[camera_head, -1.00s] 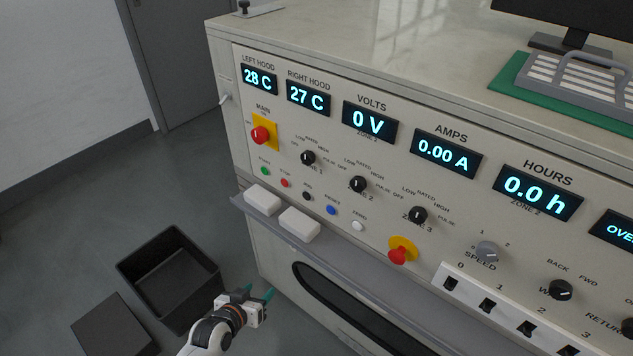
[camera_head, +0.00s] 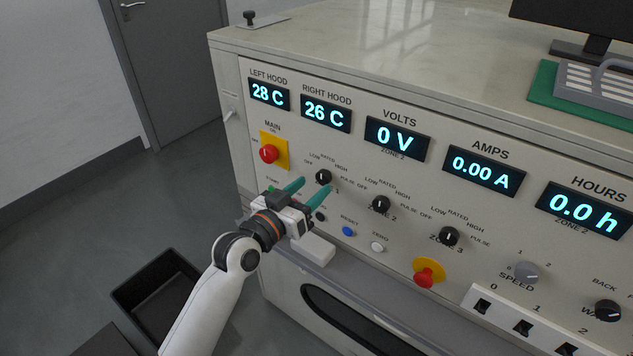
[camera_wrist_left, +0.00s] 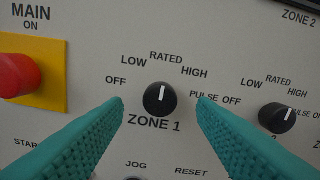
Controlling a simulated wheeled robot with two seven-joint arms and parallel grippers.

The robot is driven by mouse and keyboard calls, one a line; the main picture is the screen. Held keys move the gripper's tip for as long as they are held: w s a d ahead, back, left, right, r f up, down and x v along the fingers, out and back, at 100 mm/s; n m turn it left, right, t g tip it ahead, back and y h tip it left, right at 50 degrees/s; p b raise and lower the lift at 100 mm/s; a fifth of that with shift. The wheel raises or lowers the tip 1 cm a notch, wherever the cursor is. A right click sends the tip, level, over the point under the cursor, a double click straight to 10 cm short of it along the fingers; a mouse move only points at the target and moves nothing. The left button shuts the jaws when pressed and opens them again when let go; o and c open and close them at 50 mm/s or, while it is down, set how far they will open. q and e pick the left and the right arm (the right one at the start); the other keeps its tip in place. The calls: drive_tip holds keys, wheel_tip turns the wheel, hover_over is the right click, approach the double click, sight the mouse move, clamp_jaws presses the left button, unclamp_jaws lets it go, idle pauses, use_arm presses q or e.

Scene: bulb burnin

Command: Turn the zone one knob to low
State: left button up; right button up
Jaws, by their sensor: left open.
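The zone one knob (camera_head: 323,177) is a round black knob on the cream panel, below the volts display. In the left wrist view the knob (camera_wrist_left: 160,99) sits above its ZONE 1 label, with OFF, LOW, RATED, HIGH and PULSE around it. Its white mark points about straight up, near RATED. My left gripper (camera_head: 313,185) is open, with its teal fingers pointing at the panel. In the left wrist view the fingertips (camera_wrist_left: 160,101) stand on either side of the knob with gaps, apart from it. My right gripper is out of view.
The red main switch (camera_head: 269,154) on its yellow plate is left of the knob. The zone two knob (camera_head: 381,204) is to the right. Small push buttons and a grey ledge (camera_head: 340,268) lie below. A black bin (camera_head: 160,285) stands on the floor.

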sight(321, 179)
use_arm(q)
drive_tip(key=x, duration=0.3)
drive_tip(key=c, duration=1)
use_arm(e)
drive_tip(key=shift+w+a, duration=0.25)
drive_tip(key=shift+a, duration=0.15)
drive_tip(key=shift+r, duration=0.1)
use_arm(q)
drive_tip(key=shift+n+p, duration=0.4)
drive_tip(key=shift+n, duration=0.1)
drive_tip(key=shift+r+n+p, duration=0.1)
drive_tip(key=shift+n+p, duration=0.55)
drive_tip(key=shift+n, duration=0.45)
drive_tip(key=shift+n+p, duration=0.9)
drive_tip(key=shift+n, duration=1.4)
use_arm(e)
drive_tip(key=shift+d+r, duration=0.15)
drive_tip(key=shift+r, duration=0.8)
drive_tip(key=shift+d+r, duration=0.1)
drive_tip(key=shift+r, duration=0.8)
